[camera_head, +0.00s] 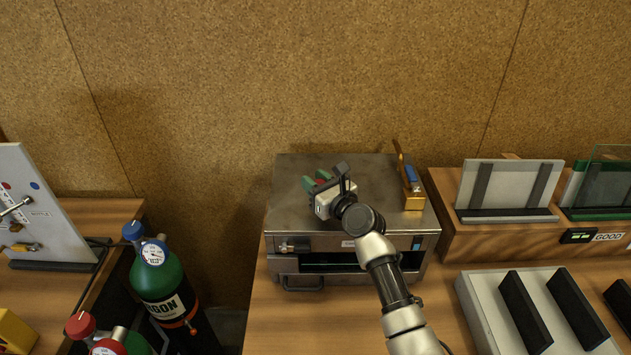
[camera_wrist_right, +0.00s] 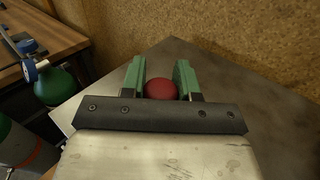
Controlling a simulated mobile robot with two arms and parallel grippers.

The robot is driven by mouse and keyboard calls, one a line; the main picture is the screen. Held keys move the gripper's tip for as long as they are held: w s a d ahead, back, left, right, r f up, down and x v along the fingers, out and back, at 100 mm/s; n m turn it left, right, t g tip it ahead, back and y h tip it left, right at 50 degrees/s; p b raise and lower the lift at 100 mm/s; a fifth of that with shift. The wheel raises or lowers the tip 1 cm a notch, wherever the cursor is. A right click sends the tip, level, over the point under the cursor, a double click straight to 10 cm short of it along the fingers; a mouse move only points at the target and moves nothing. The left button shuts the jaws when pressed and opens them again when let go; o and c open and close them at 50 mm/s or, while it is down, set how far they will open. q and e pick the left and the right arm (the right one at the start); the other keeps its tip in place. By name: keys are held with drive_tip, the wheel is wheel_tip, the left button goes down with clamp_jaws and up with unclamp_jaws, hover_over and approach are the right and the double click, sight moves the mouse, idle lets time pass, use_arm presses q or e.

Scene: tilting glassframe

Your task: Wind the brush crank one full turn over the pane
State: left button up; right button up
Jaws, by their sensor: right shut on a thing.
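My right gripper (camera_head: 317,180) is over the top of a grey metal box (camera_head: 290,166), towards its left side. Its green fingers (camera_wrist_right: 158,80) are on both sides of a round red knob (camera_wrist_right: 161,89) and are shut on it. In the head view only a little of the red knob (camera_head: 321,181) shows between the fingers. The crank arm and brush under the knob are hidden by my gripper. I cannot make out a pane in the box; its front slot (camera_head: 345,259) is dark. My left gripper is not in view.
A brass and blue fitting (camera_head: 412,189) stands on the box's right edge. A wooden rack (camera_head: 450,240) with upright panels stands to the right, beside a grey tray with black bars (camera_head: 480,310). A green argon cylinder (camera_head: 163,283) stands left, in the gap between benches.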

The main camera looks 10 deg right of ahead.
clamp_jaws()
drive_tip(key=shift+d+f+y+b, duration=0.2)
drive_tip(key=shift+y+b, duration=0.1)
drive_tip(key=shift+b, duration=0.3)
drive_tip(key=n+g+y+b, duration=0.1)
drive_tip(key=d+n+g+y+b, duration=0.1)
drive_tip(key=n+y+b, duration=0.1)
drive_tip(key=shift+s+d+g+b, duration=0.15)
drive_tip(key=shift+d+g+b, duration=0.05)
drive_tip(key=shift+g+b, duration=0.1)
drive_tip(key=shift+d+r+n+g+y+b, duration=0.1)
drive_tip(key=shift+d+n+g+y+b, duration=0.3)
drive_tip(key=shift+n+g+y+b, duration=0.4)
drive_tip(key=shift+d+r+n+g+y+b, duration=0.1)
drive_tip(key=shift+d+n+g+y+b, duration=0.35)
drive_tip(key=shift+n+g+y, duration=0.4)
drive_tip(key=shift+g+y, duration=0.25)
drive_tip(key=o, duration=1)
unclamp_jaws()
